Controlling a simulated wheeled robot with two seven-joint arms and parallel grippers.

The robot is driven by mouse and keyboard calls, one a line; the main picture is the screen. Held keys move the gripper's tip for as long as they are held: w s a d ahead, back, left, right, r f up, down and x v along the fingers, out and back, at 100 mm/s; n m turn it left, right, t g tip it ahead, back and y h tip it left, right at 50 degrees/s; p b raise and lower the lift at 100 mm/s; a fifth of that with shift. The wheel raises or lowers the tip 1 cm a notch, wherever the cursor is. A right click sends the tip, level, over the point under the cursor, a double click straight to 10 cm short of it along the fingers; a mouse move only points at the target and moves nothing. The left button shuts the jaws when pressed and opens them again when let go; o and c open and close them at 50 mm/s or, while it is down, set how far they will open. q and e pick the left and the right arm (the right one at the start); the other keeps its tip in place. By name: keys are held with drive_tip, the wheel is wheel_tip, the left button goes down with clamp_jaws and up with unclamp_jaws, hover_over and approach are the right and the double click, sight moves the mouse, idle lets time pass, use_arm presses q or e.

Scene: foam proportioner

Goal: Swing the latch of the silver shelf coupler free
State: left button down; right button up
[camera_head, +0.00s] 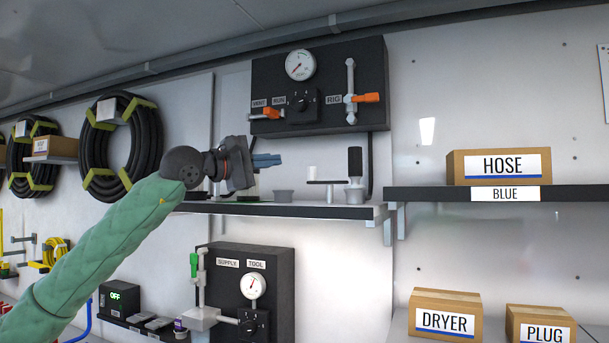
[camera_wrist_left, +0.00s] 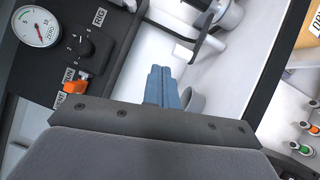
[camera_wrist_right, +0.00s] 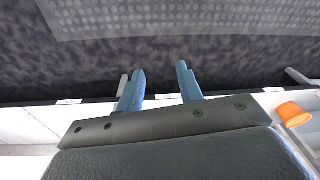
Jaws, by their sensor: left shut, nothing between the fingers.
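The silver shelf coupler (camera_head: 355,194) stands on the shelf, with a black upright grip on top. A thin dark bar, which looks like its latch (camera_head: 325,182), reaches left from it and carries a white upright pin (camera_head: 312,173). In the left wrist view the coupler (camera_wrist_left: 230,15) is at the top, with the bar and white pin (camera_wrist_left: 184,53) below it. My left gripper (camera_head: 278,160) is shut and empty, above the shelf and left of the pin, apart from it. My right gripper (camera_wrist_right: 160,80) is open and empty over a dark floor, out of the head view.
The dark shelf (camera_head: 270,209) also bears a grey cup (camera_head: 283,196) below my left fingers. A black gauge panel (camera_head: 320,85) with orange handles hangs above. A supply panel (camera_head: 250,290) is below. A right-hand shelf (camera_head: 500,194) holds a HOSE box (camera_head: 500,167).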

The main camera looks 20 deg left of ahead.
use_arm(q)
drive_tip(key=shift+w+a+f+m+y, duration=0.1)
drive_tip(key=shift+a+f+m+y, duration=0.1)
drive_tip(key=shift+f+y, duration=0.25)
drive_tip(key=shift+w+a+f+m+y, duration=0.1)
drive_tip(key=shift+f+m+y, duration=0.15)
drive_tip(key=shift+f, duration=0.4)
drive_tip(key=shift+w+a+f+m+g, duration=0.1)
drive_tip(key=shift+w+f+m+g, duration=0.1)
drive_tip(key=shift+m+g, duration=0.15)
use_arm(e)
drive_tip(key=shift+w, duration=0.25)
use_arm(q)
drive_tip(key=shift+s+r, duration=0.1)
drive_tip(key=shift+s, duration=0.05)
